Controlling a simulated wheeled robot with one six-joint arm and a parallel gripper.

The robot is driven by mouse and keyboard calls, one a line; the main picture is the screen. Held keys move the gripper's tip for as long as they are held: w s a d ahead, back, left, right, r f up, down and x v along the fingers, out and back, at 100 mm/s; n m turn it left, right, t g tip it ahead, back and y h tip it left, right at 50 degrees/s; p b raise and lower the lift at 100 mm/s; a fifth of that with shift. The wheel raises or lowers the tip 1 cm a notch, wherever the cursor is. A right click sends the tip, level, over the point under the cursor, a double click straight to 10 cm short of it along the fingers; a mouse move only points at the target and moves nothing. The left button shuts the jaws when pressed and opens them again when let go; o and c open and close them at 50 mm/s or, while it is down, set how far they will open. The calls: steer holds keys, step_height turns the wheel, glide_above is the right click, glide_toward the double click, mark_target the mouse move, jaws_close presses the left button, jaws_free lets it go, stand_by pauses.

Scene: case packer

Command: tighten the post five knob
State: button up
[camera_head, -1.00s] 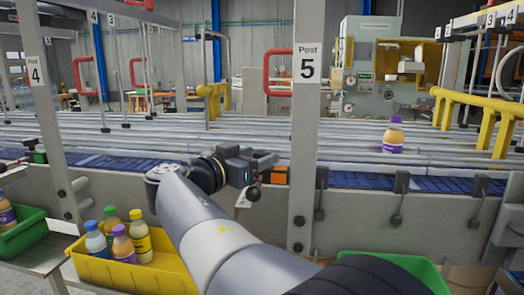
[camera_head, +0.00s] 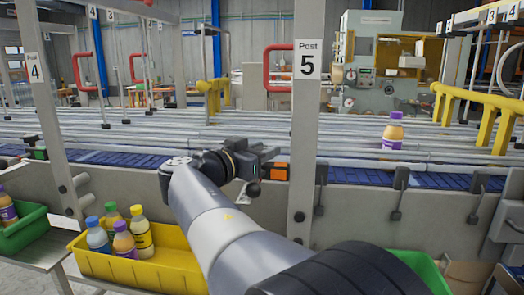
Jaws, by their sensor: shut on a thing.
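Post five (camera_head: 304,130) is a grey upright with a "Post 5" label, standing just right of my gripper. My gripper (camera_head: 268,155) is at the near guide rail, jaws pointing right toward the post. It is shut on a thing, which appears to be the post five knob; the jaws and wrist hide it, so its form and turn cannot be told. A small box with an orange face (camera_head: 279,171) sits between the gripper and the post. A black ball-ended handle (camera_head: 253,189) shows just below the gripper.
A conveyor with a blue belt (camera_head: 350,178) and long rails runs across. A purple-capped bottle (camera_head: 392,133) stands on it. A yellow bin (camera_head: 172,262) with several bottles is front left, and a green bin (camera_head: 22,232) is beside it. Post four (camera_head: 48,120) stands left.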

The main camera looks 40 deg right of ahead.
steer(key=shift+c, duration=1)
steer(key=shift+w+f+m+g+b, duration=0.1)
steer(key=shift+f+m+g+b, duration=0.1)
steer(key=shift+m+g+b, duration=0.6)
steer(key=shift+r+m+g+b, duration=0.25)
steer(key=shift+m+g+b, duration=0.5)
steer(key=shift+g, duration=0.95)
steer(key=o, duration=1)
steer(key=a+b, duration=0.1)
steer(key=a, duration=0.9)
steer(key=shift+w+a, duration=0.4)
